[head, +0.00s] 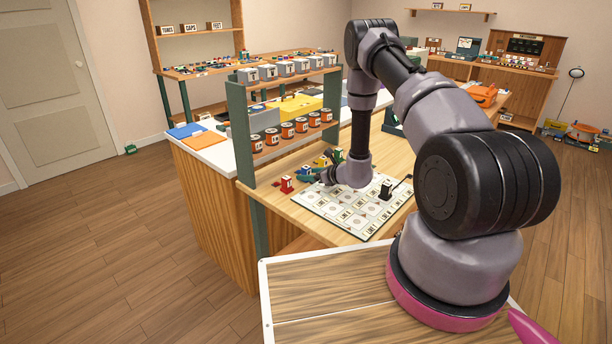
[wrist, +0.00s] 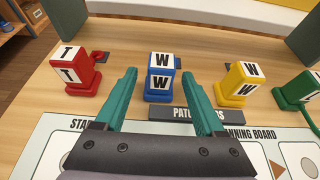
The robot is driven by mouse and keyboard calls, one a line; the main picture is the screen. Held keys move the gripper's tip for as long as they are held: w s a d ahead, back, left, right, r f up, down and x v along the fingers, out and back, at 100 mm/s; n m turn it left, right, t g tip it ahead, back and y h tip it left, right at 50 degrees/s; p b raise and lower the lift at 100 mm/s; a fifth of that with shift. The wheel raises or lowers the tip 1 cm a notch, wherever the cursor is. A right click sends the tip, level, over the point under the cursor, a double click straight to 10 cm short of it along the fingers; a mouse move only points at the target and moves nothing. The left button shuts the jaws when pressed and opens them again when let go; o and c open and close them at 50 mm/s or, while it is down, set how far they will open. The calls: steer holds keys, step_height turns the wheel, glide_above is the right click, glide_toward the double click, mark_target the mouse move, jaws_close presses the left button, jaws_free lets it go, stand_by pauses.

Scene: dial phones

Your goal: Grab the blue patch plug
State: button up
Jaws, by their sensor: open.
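The blue patch plug (wrist: 160,87), marked W, stands upright in the wrist view behind the dark label strip. My gripper (wrist: 159,76) is open, with its teal fingers pointing at the plug, one to each side in the picture. Whether the fingertips reach alongside it or stop short is hard to tell. A red plug (wrist: 80,75) marked T stands to the left. A yellow plug (wrist: 238,85) marked W and a green plug (wrist: 300,90) stand to the right.
A pale planning board (head: 335,212) lies in front of the plugs, with a black piece (head: 386,190) standing on it. A shelf rack (head: 250,130) with orange-labelled tins rises at the table's left side. Neighbouring plugs leave modest gaps beside the blue one.

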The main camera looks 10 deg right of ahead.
steer(key=shift+x, duration=0.8)
jaws_close()
